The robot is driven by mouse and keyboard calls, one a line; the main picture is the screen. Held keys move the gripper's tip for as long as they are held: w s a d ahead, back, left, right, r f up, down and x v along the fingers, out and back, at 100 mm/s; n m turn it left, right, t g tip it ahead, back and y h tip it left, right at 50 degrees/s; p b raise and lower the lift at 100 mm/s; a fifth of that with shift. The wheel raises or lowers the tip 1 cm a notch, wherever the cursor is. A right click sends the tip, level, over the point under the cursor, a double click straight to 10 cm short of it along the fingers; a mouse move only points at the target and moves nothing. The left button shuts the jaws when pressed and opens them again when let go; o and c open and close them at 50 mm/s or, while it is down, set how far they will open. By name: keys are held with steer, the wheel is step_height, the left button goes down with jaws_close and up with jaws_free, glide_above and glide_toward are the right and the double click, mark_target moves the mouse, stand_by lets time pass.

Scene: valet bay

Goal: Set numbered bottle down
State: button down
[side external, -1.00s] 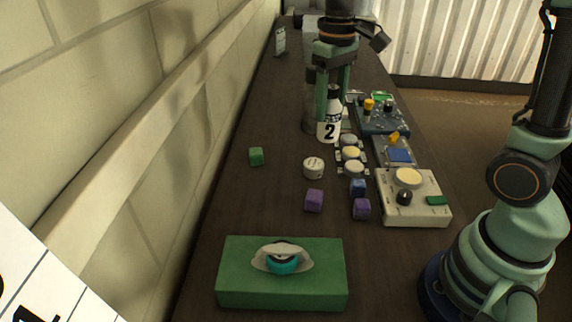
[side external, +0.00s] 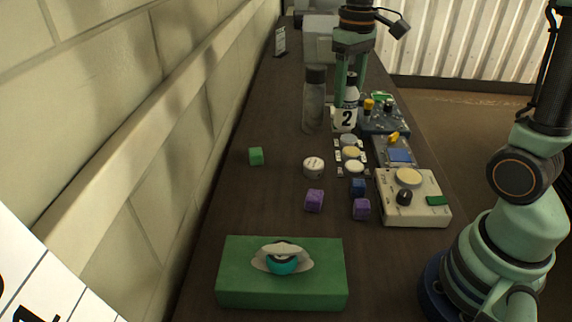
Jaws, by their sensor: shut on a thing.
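The numbered bottle (side external: 346,118) is white with a black "2" on its label, upright between the fingers of my gripper (side external: 349,98). My gripper points down and is shut on the bottle's upper part. The bottle is at the far side of the row of round discs, left of the dark blue control box. Whether its base touches the table (side external: 230,205) cannot be told from this view.
A clear grey bottle (side external: 313,100) stands close on the left. Round discs (side external: 351,153), a control box with knobs (side external: 384,113), a blue-button box (side external: 398,155) and a cream box (side external: 413,197) crowd the right. Cubes (side external: 314,200) and a green tissue box (side external: 281,290) are nearer.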

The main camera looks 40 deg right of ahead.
steer(key=shift+w+d+r, duration=0.2)
steer(key=shift+d+r, duration=0.2)
steer(key=shift+d, duration=0.05)
steer(key=shift+d+f, duration=0.1)
steer(key=shift+f, duration=0.05)
step_height(320, 180, down, 19)
steer(key=shift+f, duration=0.1)
steer(key=shift+f, duration=0.1)
steer(key=shift+c, duration=1.2)
jaws_free()
